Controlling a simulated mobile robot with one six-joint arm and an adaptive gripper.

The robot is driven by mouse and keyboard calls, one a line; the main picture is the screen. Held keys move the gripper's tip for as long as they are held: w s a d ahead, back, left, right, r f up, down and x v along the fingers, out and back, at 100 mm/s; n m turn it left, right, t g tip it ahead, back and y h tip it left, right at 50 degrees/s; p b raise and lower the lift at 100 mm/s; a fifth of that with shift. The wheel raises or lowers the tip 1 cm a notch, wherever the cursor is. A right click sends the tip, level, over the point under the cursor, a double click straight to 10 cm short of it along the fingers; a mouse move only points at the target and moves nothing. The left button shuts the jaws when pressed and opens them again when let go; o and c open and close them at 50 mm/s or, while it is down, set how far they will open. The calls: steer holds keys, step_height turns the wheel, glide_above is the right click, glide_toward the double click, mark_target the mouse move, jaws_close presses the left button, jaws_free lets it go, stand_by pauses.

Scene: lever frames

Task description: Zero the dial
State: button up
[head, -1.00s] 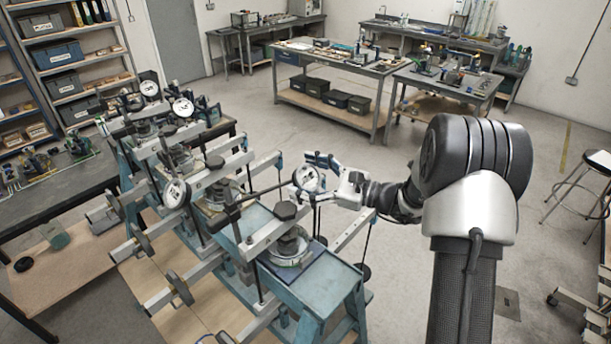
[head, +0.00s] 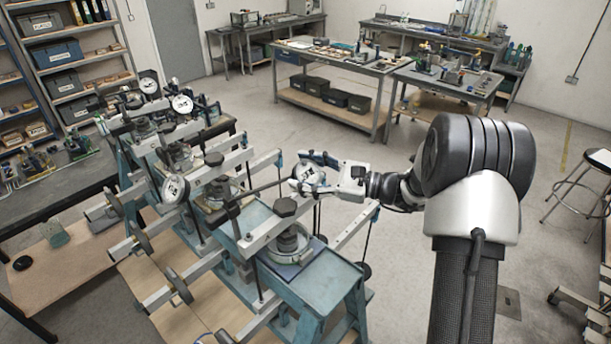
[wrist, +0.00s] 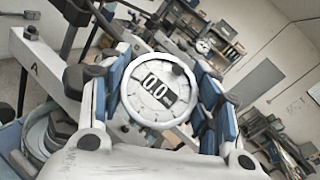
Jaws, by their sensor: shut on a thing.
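The dial (head: 308,176) is a round white-faced gauge on the nearest lever frame (head: 316,277). In the wrist view the dial (wrist: 155,84) fills the space between my gripper's fingers, and its dark window reads about 0.0. My gripper (head: 318,172) is shut on the dial, with the blue finger pads (wrist: 212,105) at either side of its rim. The gripper hides part of the dial in the head view. In the wrist view a beam marked "A" (wrist: 40,65) lies to the left of the dial.
More lever frames with their own dials, such as one at the left (head: 175,188) and one farther back (head: 182,104), stand in a row. Their long beams and weights jut out to the left. A workbench (head: 345,62) stands at the back, with open floor before it.

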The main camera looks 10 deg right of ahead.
steer(key=o, duration=1.1)
steer(key=v, duration=1.2)
